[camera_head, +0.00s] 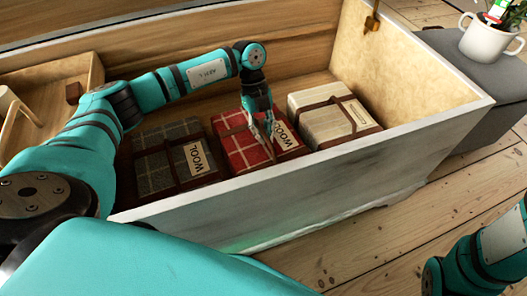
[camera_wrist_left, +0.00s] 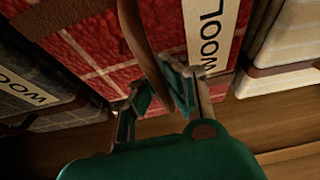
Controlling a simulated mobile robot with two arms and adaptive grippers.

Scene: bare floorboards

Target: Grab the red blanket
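The red plaid blanket (camera_head: 238,146), with a brown strap and a cream WOOL label (camera_head: 286,134), lies folded in the open chest between a grey and a cream blanket. My left gripper (camera_head: 268,148) reaches down over it, near the label. In the left wrist view the red blanket (camera_wrist_left: 85,48) fills the upper middle. The brown strap (camera_wrist_left: 146,45) runs down to the gap between my left fingers (camera_wrist_left: 160,98). The fingers are apart; whether they touch the strap is unclear. My right arm shows at the lower right of the head view, its gripper outside the picture.
The grey plaid blanket (camera_head: 160,155) is left of the red one, the cream blanket (camera_head: 322,108) right. The chest's pale front wall (camera_head: 330,185) stands close in front. A white mug (camera_head: 487,42) sits on a grey seat (camera_head: 470,72). Floorboards (camera_head: 390,245) at lower right are clear.

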